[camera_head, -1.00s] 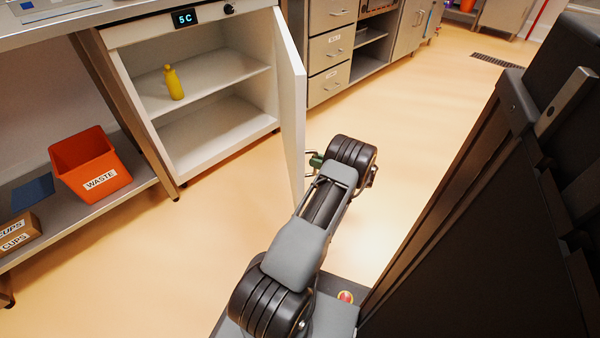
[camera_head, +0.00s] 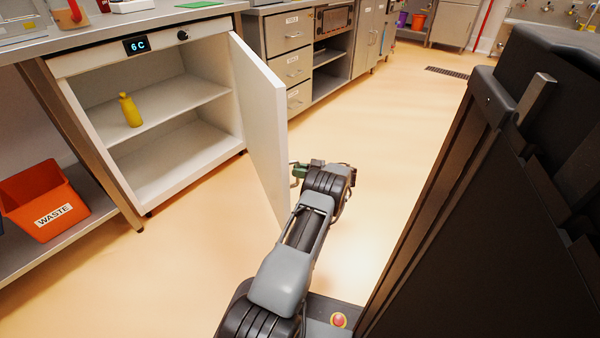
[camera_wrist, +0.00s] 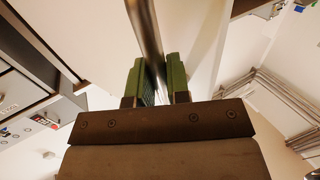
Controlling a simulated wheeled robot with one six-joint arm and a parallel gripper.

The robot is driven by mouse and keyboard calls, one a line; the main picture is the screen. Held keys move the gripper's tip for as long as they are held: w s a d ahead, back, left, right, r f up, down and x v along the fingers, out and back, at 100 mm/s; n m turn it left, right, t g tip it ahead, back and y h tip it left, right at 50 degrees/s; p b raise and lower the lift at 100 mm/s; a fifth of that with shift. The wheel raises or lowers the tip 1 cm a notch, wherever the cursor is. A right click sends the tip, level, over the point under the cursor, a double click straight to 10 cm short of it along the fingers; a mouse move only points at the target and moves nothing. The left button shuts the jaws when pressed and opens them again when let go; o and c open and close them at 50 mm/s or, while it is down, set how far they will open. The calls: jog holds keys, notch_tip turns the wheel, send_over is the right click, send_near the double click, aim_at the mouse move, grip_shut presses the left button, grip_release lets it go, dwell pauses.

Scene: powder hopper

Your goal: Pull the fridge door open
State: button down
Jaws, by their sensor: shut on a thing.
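The fridge door (camera_head: 262,125) stands wide open, swung out to the right of the white fridge cabinet. The fridge (camera_head: 178,150) shows its inside, with a yellow bottle (camera_head: 130,110) upright on the middle shelf. My gripper (camera_head: 298,174) is at the outer side of the door, partly hidden behind my arm in the head view. In the wrist view, my gripper (camera_wrist: 159,82) has its green fingers on both sides of a metal bar, the door handle (camera_wrist: 146,30), and is shut on it.
An orange waste bin (camera_head: 45,203) sits on the low shelf at left. A drawer cabinet (camera_head: 290,62) stands behind the door. The floor (camera_head: 390,130) right of the door is clear. The fridge display (camera_head: 137,45) reads 6 C.

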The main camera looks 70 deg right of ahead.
jog(key=shift+w+r, duration=0.1)
jog(key=shift+w, duration=0.15)
jog(key=c, duration=1.1)
grip_release()
jog(key=shift+w, duration=0.15)
jog(key=shift+s, duration=0.2)
jog(key=shift+s+d, duration=0.1)
jog(key=shift+s, duration=0.2)
jog(key=s+d, duration=0.1)
jog(key=s, duration=1.2)
jog(key=shift+d+p, duration=0.15)
jog(key=shift+p, duration=0.2)
jog(key=shift+c, duration=0.5)
